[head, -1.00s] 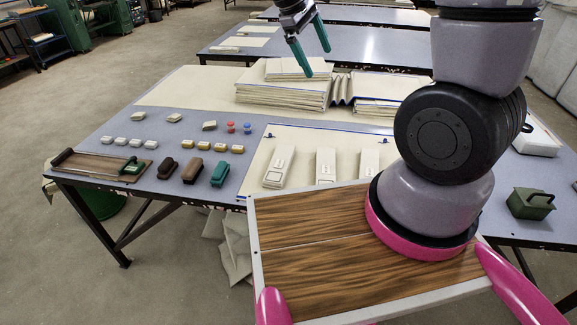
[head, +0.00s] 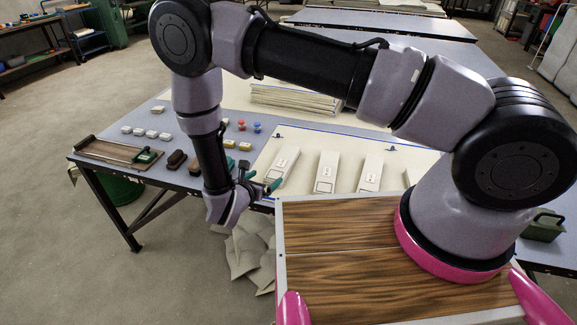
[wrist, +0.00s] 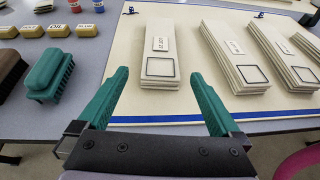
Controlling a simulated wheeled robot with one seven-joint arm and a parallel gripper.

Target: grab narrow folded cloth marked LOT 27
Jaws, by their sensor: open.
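Several narrow folded cloths with small labels lie side by side on a cream sheet. The label print is too small for me to tell surely which one reads LOT 27. The leftmost cloth (wrist: 160,60) lies straight ahead of my gripper (wrist: 159,74) in the wrist view, and it also shows in the head view (head: 285,165). A second cloth (wrist: 228,58) and a third cloth (wrist: 278,55) lie to its right. My green-fingered gripper (head: 264,182) is open and empty, its fingers spread to either side of the leftmost cloth's near end. I cannot tell its height above the sheet.
The cream sheet (wrist: 130,108) has a blue edge line. A green brush (wrist: 48,72) and small yellow blocks (wrist: 58,30) lie to the left. A brown tray (head: 110,152) is at the table's left. A cloth stack (head: 295,100) stands behind.

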